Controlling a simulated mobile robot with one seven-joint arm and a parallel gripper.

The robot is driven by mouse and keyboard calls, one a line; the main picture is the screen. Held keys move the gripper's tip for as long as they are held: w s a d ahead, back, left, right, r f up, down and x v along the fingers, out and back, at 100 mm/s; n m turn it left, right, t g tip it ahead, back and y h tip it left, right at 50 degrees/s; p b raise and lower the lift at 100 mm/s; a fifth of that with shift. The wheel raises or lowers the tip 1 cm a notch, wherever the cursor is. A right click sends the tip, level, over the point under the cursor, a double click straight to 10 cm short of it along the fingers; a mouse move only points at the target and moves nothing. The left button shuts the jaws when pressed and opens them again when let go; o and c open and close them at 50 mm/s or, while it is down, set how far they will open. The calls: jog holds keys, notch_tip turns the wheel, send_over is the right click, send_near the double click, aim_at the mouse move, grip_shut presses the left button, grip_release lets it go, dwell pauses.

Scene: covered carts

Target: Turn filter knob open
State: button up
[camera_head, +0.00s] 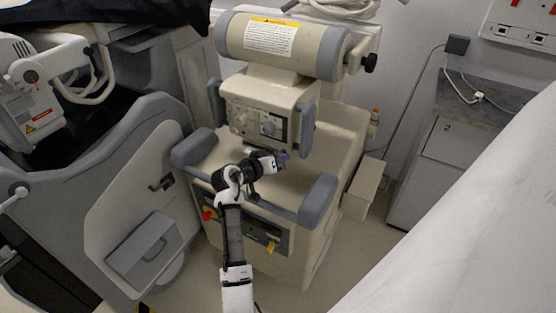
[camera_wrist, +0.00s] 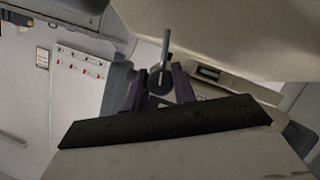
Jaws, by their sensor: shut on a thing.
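A dark round knob with a thin grey stem, which I take as the filter knob (camera_wrist: 161,80), sits between the two purple fingers of my gripper (camera_wrist: 159,73) in the wrist view. My gripper is shut on it, one finger on each side. In the head view my gripper (camera_head: 284,157) reaches the front of the beige machine (camera_head: 330,178), just below its control panel (camera_head: 258,122). The held knob cannot be made out there, and how far it is turned cannot be told.
Grey padded handles (camera_head: 319,198) flank the machine's front. A large cylinder (camera_head: 283,46) with a caution label lies above the panel. A grey machine (camera_head: 140,190) stands close on the left. A cabinet (camera_head: 440,165) and a pale sloping surface (camera_head: 480,230) are on the right.

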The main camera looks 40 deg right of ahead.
jog(key=shift+n, duration=0.4)
jog(key=o, duration=1)
jog(key=b+v, duration=0.3)
jog(key=v, duration=1)
jog(key=shift+a, duration=0.45)
